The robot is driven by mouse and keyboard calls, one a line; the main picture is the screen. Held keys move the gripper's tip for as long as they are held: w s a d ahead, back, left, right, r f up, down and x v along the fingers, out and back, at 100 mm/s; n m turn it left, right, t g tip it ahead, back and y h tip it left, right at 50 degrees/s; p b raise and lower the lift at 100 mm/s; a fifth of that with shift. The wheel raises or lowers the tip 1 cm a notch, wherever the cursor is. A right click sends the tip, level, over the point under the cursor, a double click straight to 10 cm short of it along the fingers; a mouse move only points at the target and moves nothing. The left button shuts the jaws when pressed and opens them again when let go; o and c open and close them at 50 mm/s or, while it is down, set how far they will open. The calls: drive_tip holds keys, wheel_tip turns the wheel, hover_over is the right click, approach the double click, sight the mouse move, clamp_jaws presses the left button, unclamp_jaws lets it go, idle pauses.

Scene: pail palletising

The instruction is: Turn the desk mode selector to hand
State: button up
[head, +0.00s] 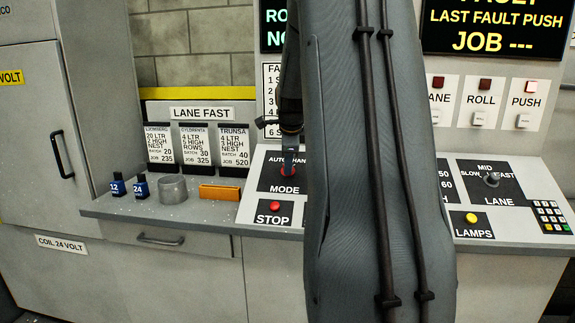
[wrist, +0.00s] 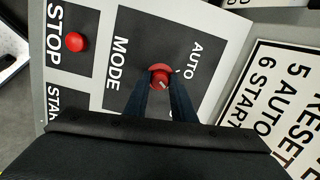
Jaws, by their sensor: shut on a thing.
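The mode selector is a red knob (wrist: 160,76) on a dark plate marked MODE (wrist: 118,62) and AUTO on the sloping desk panel. A small white mark shows on the knob, in the wrist view near its lower right. In the head view the knob (head: 289,171) is partly hidden by my gripper (head: 289,165), which reaches down from above. In the wrist view my gripper's two dark fingers (wrist: 163,88) are shut on the knob. The word HAND is partly covered in both views.
A red STOP button (head: 275,206) sits just below the mode plate. Label cards (head: 197,146) stand at the back left, with blue blocks (head: 129,187), a grey cup (head: 172,190) and an orange block (head: 220,192) on the ledge. A lane selector (head: 491,179) lies right of my arm.

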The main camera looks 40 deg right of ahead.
drive_tip(key=o, duration=1.1)
drive_tip(key=shift+c, duration=0.2)
drive_tip(key=b+v, duration=0.1)
drive_tip(key=v, duration=0.7)
